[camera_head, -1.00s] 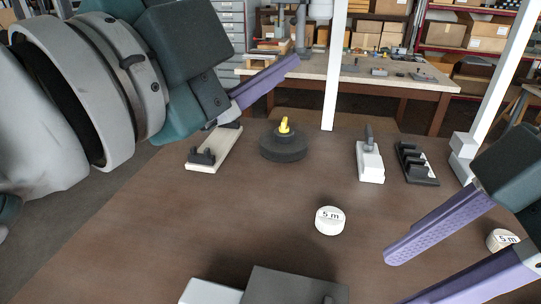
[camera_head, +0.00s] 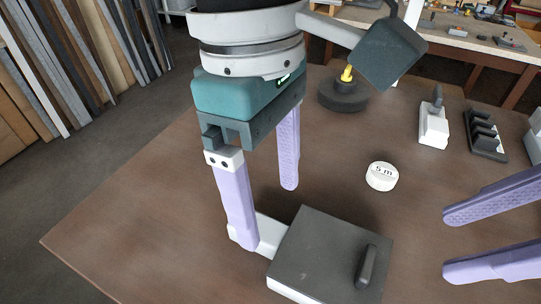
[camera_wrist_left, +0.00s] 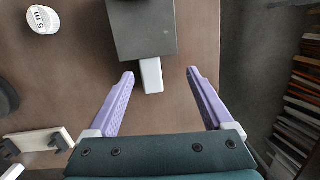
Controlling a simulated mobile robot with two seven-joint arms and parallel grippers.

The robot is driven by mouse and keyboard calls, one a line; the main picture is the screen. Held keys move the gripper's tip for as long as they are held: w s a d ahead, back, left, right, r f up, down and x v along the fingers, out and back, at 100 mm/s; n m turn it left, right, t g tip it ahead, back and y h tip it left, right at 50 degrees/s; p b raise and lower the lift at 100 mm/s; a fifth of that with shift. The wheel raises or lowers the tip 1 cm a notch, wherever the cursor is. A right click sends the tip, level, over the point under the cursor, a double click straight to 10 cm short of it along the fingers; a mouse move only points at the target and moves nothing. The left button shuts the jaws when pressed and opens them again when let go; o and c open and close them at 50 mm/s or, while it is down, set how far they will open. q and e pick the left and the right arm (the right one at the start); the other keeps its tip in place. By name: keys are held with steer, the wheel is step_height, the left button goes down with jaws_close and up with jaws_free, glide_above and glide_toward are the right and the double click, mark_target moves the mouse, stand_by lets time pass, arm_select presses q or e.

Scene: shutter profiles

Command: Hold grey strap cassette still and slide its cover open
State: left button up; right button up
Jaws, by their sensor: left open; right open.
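The strap cassette has a flat grey cover (camera_head: 325,255) with a black upright handle (camera_head: 367,267). It lies at the front of the brown table, its cover apparently shut. A white tab (camera_head: 271,236) sticks out at its left; the tab also shows in the left wrist view (camera_wrist_left: 152,77). My left gripper (camera_head: 268,216) is open and points down at the tab, with one finger on each side of it. In the left wrist view the fingers (camera_wrist_left: 160,76) stand apart from the tab. My right gripper (camera_head: 446,245) is open and empty, right of the cassette.
A white roll marked 5 m (camera_head: 382,177) lies behind the cassette. Further back are a dark round weight with a yellow knob (camera_head: 344,95), a white block with a grey handle (camera_head: 433,128) and a black slotted rack (camera_head: 485,135). The table's left part is bare.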

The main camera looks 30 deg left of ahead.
mark_target(301, 252)
arm_select(q)
steer(key=shift+w+a+f+t+y, duration=0.1)
steer(key=shift+w+a+t+y, duration=0.1)
steer(key=shift+w+a+y, duration=0.3)
steer(key=shift+w+a+f+t+y, duration=0.1)
steer(key=shift+w+a+t+y, duration=0.15)
steer(key=shift+a, duration=0.35)
step_height(301, 252, down, 10)
steer(key=shift+r, duration=0.25)
jaws_close()
arm_select(e)
steer(key=shift+o, duration=0.6)
steer(key=o, duration=0.4)
steer(key=shift+s+a+r+h, duration=0.1)
steer(key=shift+a+r+h, duration=0.15)
steer(key=shift+r, duration=0.4)
steer(key=shift+a+r+h, duration=0.1)
steer(key=shift+r+h, duration=0.25)
steer(key=shift+r, duration=0.25)
steer(key=shift+o, duration=0.4)
steer(key=x, duration=1.2)
steer(key=shift+d, duration=0.1)
